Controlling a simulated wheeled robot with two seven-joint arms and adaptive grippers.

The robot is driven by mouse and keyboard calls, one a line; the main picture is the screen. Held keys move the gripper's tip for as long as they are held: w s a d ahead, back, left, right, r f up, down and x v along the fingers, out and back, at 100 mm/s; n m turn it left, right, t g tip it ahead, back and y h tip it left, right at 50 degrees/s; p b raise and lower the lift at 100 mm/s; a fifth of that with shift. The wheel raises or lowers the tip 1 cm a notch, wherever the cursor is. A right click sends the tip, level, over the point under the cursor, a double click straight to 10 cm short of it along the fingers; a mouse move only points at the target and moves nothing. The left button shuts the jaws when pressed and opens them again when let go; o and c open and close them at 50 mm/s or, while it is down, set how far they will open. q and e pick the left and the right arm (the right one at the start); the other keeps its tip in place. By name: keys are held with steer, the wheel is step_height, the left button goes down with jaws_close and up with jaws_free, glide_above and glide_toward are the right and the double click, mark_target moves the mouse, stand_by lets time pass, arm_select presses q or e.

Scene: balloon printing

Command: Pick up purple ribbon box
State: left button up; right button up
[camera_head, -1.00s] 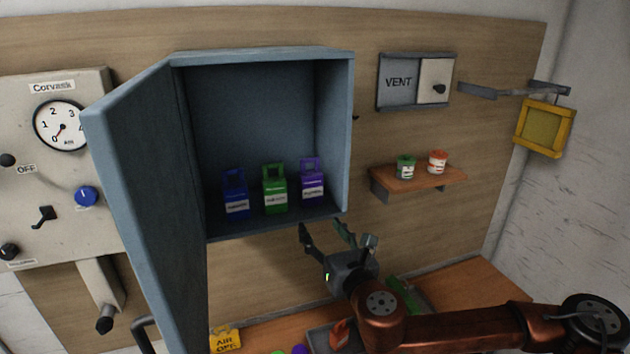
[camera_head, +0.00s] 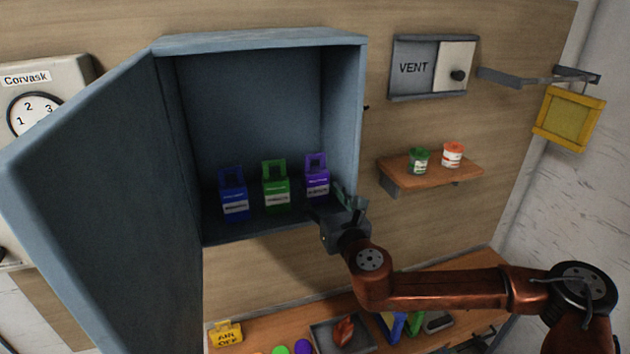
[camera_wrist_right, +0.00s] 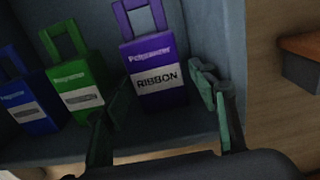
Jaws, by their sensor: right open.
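The purple ribbon box (camera_head: 317,178) stands upright with its handle on top, at the right end of a row on the floor of the open blue cabinet (camera_head: 262,45). In the right wrist view the purple box (camera_wrist_right: 152,75) shows a label reading RIBBON. My right gripper (camera_head: 330,207) is at the cabinet's front right edge, just in front of and below the purple box. In the wrist view its open fingers (camera_wrist_right: 165,115) point at the box, one to each side of its lower part, with nothing held. My left gripper is not in view.
A green box (camera_head: 275,188) stands close left of the purple one, and a blue box (camera_head: 233,195) further left. The cabinet's right wall is close on the other side. The cabinet door (camera_head: 105,190) hangs open at left. A shelf (camera_head: 432,173) with two small tubs is at right.

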mark_target(318, 190)
steer(key=x, duration=0.1)
steer(key=p+x, duration=0.1)
steer(key=shift+w+a+r, duration=0.2)
steer(key=shift+w+a, duration=0.05)
steer(key=shift+w, duration=0.05)
steer(key=shift+w+a+f, duration=0.1)
steer(key=shift+w+a, duration=0.05)
steer(key=shift+w, duration=0.2)
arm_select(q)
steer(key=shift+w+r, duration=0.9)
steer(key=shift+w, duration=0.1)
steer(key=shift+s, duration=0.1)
arm_select(e)
steer(key=shift+c, duration=0.2)
steer(key=c, duration=0.5)
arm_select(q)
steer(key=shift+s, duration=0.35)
arm_select(e)
steer(key=c, duration=0.6)
